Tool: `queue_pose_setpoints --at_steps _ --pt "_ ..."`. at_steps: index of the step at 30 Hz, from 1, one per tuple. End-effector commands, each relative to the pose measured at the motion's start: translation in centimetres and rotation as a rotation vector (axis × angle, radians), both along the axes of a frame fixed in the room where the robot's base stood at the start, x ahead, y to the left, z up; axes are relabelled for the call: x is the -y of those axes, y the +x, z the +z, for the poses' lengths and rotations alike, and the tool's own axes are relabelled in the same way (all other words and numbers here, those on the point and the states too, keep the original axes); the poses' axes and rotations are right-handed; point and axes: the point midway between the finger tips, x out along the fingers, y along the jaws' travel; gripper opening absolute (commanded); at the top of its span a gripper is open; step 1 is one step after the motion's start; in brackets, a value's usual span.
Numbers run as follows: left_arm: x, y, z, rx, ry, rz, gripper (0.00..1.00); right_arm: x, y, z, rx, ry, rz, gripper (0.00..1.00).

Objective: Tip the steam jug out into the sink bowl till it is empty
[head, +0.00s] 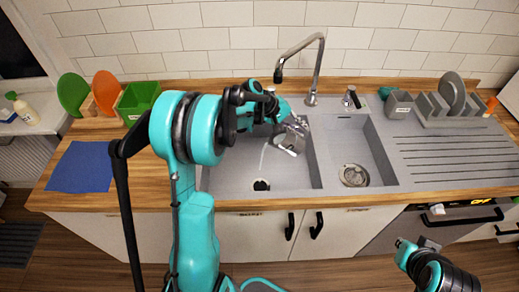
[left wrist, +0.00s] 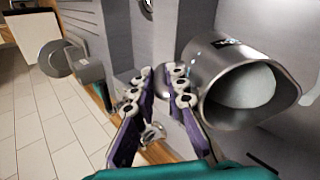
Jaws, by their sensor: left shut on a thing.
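The steel steam jug (head: 291,139) is held tilted over the left sink bowl (head: 232,176). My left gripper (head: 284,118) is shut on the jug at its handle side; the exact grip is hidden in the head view. In the left wrist view the jug (left wrist: 213,68) lies to the right of the purple fingers (left wrist: 165,88), its mouth facing the camera with pale liquid inside. A thin pale streak runs down the bowl from left of the jug toward the dark drain (head: 261,185). My right gripper (head: 404,247) is at lower right, away from the sink; its fingers are unclear.
A tall tap (head: 320,62) stands behind the sink, close to the jug. A second bowl (head: 353,143) is to the right, then a ribbed drainboard (head: 450,155). A green crate (head: 138,99) and a blue cloth (head: 81,166) are on the left counter.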

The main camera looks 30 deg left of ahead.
Motion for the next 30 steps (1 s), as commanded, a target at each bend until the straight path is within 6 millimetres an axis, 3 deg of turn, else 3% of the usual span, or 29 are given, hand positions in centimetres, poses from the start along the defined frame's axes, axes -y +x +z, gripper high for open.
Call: queue_pose_setpoints --at_steps 30 --pt "-0.8 -0.5 1.2 0.066 -0.094 0.000 0.00 0.0 0.0 -0.5 0.000 0.000 0.000 0.00"
